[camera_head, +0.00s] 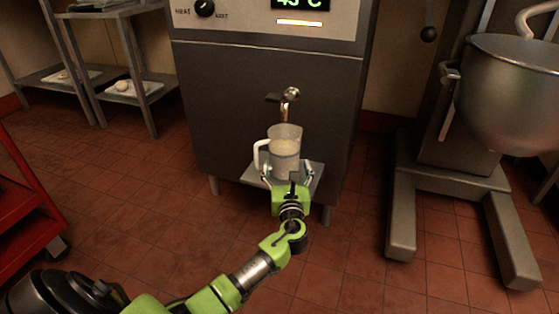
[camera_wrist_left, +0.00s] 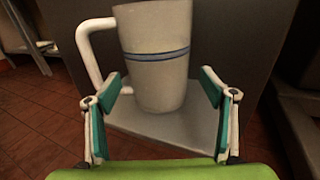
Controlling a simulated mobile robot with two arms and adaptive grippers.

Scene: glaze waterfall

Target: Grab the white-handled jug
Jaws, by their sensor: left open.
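The white-handled jug (camera_head: 285,150) stands upright on a small metal shelf (camera_head: 252,174) below a tap on the front of a grey machine. Its handle points left. In the left wrist view the jug (camera_wrist_left: 155,55) is a pale tapered body with blue bands, and its white handle is on the left. My left gripper (camera_head: 288,176) is open in front of the jug. In the left wrist view its two fingertips (camera_wrist_left: 162,88) are spread wide, with the jug just beyond and between them. I cannot tell whether they touch it. My right gripper is not in view.
The tap (camera_head: 290,95) is right above the jug. The grey machine (camera_head: 270,75) stands behind it. A mixer with a metal bowl (camera_head: 510,90) stands at right, a red cart (camera_head: 25,215) at left, and metal racks (camera_head: 110,60) at back left. Tiled floor between is clear.

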